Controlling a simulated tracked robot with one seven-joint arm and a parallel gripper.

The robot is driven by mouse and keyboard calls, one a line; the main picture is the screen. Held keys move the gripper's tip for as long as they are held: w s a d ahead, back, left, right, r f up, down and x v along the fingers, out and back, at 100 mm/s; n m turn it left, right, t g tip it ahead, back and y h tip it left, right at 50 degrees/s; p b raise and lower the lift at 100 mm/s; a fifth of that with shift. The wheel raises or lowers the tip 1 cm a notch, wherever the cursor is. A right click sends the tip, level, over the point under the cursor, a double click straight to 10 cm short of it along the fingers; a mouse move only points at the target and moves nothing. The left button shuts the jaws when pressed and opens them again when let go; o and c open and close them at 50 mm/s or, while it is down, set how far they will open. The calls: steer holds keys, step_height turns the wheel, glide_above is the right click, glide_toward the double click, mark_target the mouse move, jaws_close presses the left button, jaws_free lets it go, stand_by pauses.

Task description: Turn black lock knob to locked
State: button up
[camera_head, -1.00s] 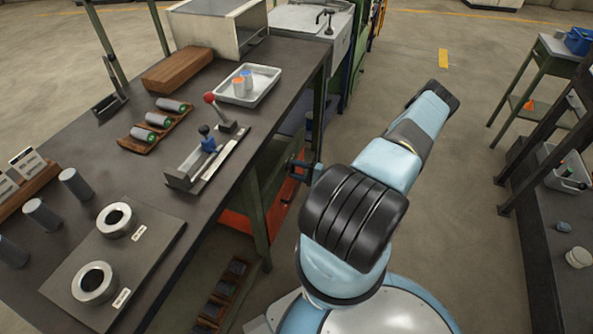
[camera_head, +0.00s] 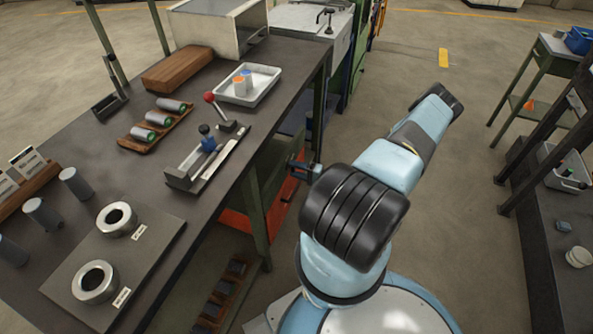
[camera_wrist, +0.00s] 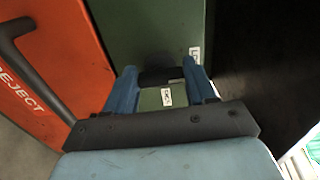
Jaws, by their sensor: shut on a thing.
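The black lock knob (camera_wrist: 158,76) shows in the wrist view, on a dark green panel (camera_wrist: 135,30). My gripper (camera_wrist: 160,70) has its two blue fingers on either side of the knob, shut on it. A small white label (camera_wrist: 166,97) with a dark mark shows between the fingers, and a second pale label (camera_wrist: 195,56) is just past the right fingertip. The knob's exact turn cannot be told. In the head view my gripper (camera_head: 304,171) is low beside the bench's right side, and the knob is hidden.
An orange panel (camera_wrist: 55,50) marked REJECT, with a dark bar handle (camera_wrist: 28,68), is left of my gripper in the wrist view. The workbench (camera_head: 85,150) carries a fixture, a white tray (camera_head: 268,84) and metal rings. Floor is open beyond my arm.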

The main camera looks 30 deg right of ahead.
steer(key=o, duration=0.7)
steer(key=shift+s+a+f, duration=0.15)
steer(key=shift+a+f, duration=0.05)
steer(key=shift+f, duration=0.05)
steer(key=o, duration=0.3)
steer(key=shift+d+r, duration=0.15)
steer(key=shift+o, duration=0.2)
steer(key=v, duration=1.3)
steer(key=shift+s+d, duration=0.2)
steer(key=shift+d, duration=0.05)
